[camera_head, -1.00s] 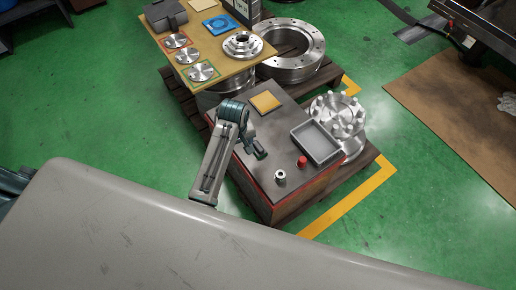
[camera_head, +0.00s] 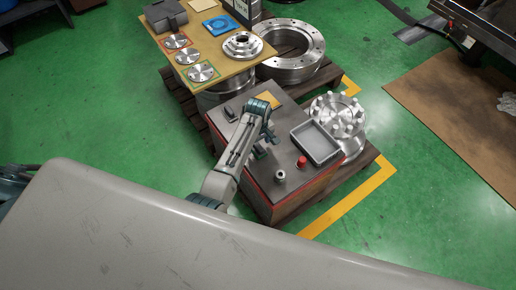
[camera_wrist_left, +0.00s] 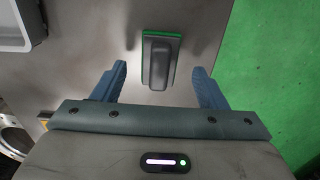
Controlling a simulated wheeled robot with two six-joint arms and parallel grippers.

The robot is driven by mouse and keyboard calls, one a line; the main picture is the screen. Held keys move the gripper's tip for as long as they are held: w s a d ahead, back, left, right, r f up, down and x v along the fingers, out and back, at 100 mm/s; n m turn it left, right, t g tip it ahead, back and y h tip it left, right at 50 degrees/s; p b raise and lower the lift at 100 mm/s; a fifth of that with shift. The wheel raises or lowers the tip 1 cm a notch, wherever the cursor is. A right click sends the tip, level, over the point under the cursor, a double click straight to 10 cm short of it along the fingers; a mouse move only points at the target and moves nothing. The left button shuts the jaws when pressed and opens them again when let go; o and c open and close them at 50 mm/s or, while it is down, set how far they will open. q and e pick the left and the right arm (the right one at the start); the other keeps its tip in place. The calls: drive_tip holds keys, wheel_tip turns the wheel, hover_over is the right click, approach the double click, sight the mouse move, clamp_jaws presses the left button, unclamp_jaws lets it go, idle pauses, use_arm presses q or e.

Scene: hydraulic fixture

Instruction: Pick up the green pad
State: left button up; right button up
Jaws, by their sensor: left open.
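The green pad (camera_wrist_left: 160,38) is a dark grey block with a raised grip and a green rim; it lies on the grey top of a box. It shows ahead of and between my left gripper's fingers in the left wrist view. In the head view only a small green and dark part of it (camera_head: 260,153) shows beside the arm. My left gripper (camera_wrist_left: 159,68) is open and empty, with one blue finger to each side of the pad's near end, apart from it. My right gripper is in neither view.
On the box top (camera_head: 255,179) stand a grey tray (camera_head: 316,143), a red knob (camera_head: 302,161), a metal fitting (camera_head: 279,176) and a yellow pad (camera_head: 269,98), partly hidden by my arm. A dark block (camera_head: 231,113) sits near the far left corner. Green floor lies beyond the box edge.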

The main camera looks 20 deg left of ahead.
sight(258, 146)
use_arm(q)
drive_tip(key=shift+f, duration=1.3)
drive_tip(key=c, duration=1.1)
wheel_tip(258, 146, up, 10)
drive_tip(key=shift+r, duration=0.1)
drive_tip(key=o, duration=0.5)
drive_tip(key=c, duration=0.5)
drive_tip(key=shift+c, duration=0.2)
